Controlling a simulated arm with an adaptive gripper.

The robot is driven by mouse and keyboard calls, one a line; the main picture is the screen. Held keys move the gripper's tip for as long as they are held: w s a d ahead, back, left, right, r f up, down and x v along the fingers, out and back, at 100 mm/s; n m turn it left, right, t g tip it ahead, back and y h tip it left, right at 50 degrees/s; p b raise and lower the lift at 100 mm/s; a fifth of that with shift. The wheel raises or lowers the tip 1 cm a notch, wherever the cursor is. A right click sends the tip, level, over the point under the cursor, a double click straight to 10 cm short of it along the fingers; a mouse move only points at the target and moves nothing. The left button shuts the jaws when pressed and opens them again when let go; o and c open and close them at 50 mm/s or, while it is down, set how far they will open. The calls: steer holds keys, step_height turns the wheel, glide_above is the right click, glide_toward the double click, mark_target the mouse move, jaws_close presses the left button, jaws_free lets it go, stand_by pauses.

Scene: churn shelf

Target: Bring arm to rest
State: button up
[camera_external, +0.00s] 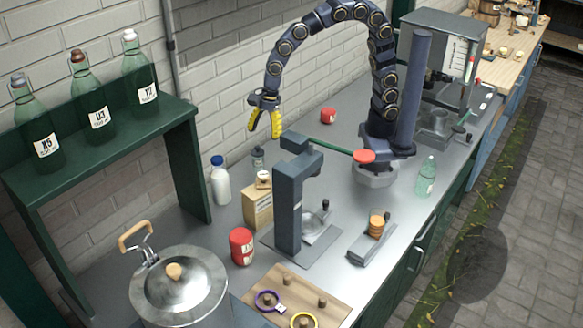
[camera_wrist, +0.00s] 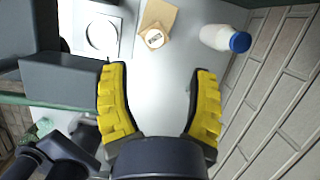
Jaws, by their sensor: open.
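My gripper (camera_external: 264,122) has yellow ridged fingers and hangs pointing down from my curved, dark segmented arm, above the grey counter (camera_external: 330,165). In the wrist view my gripper (camera_wrist: 160,105) shows its two fingers spread wide apart, with nothing between them. It is in the air, behind and to the left of the dark upright press (camera_external: 288,195) in the external view. My arm arches up and over from its base at the back right of the counter.
A green shelf (camera_external: 160,122) with three bottles stands left. A milk bottle (camera_external: 221,180), wooden box (camera_external: 257,207), red cans (camera_external: 242,246), lidded pot (camera_external: 178,285) and ring board (camera_external: 325,300) crowd the counter. A green bottle (camera_external: 427,176) stands right. A brick wall runs behind.

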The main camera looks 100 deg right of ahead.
steer(key=s+d+n+g+h, duration=0.1)
steer(key=s+d+n, duration=0.3)
steer(key=s+n, duration=0.4)
steer(key=s+d+r+n+g+h, duration=0.1)
steer(key=s+d+n, duration=0.4)
steer(key=s+n, duration=0.4)
steer(key=s+d+n+g, duration=0.2)
steer(key=s+d+n, duration=0.3)
steer(key=s+n, duration=0.3)
steer(key=shift+s+r+n+h, duration=0.3)
steer(key=shift+s+r+h, duration=0.1)
steer(key=shift+s, duration=0.85)
steer(key=o, duration=0.5)
